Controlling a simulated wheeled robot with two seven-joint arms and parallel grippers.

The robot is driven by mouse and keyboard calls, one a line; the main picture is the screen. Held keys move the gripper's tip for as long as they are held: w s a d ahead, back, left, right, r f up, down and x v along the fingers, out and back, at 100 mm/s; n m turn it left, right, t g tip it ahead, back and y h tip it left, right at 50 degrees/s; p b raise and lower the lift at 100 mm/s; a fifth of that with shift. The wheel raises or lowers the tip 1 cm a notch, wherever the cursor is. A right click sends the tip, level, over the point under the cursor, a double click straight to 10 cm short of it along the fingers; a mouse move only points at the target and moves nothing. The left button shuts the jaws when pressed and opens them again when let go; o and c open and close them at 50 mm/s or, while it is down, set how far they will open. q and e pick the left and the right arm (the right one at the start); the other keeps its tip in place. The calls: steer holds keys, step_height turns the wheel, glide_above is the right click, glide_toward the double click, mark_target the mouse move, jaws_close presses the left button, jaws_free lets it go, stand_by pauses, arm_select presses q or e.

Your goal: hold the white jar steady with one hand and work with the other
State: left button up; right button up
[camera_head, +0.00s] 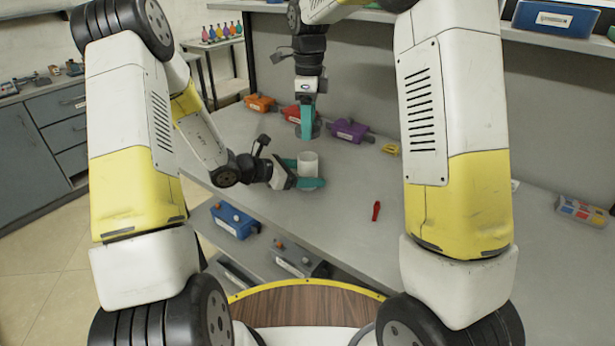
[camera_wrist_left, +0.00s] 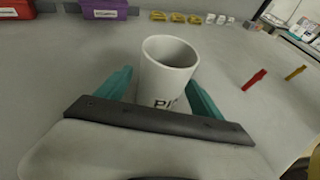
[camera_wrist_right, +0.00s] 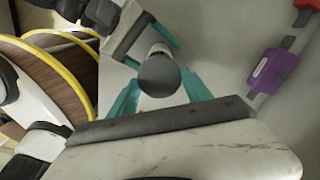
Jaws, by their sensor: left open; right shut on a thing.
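The white jar (camera_head: 308,160) stands upright on the grey bench. It is open at the top and has dark print low on its side in the left wrist view (camera_wrist_left: 165,82). My left gripper (camera_head: 312,174) is open, with its teal fingers on both sides of the jar. I cannot tell whether they touch it. My right gripper (camera_head: 306,133) points down, above and behind the jar in the head view. It is shut on a dark round piece (camera_wrist_right: 160,76), which hides part of the jar in the right wrist view.
An orange bin (camera_head: 260,103), a red bin (camera_head: 291,113) and a purple bin (camera_head: 348,130) line the bench's back. Small yellow pieces (camera_head: 391,149) lie right of them. A red piece (camera_head: 376,211) lies right of the jar. A sorted tray (camera_head: 582,210) is far right.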

arm_select(q)
jaws_close()
arm_select(e)
steer(key=shift+f, duration=2.5)
steer(key=shift+f, duration=0.1)
steer(key=shift+f, duration=0.8)
steer(key=shift+f, duration=0.55)
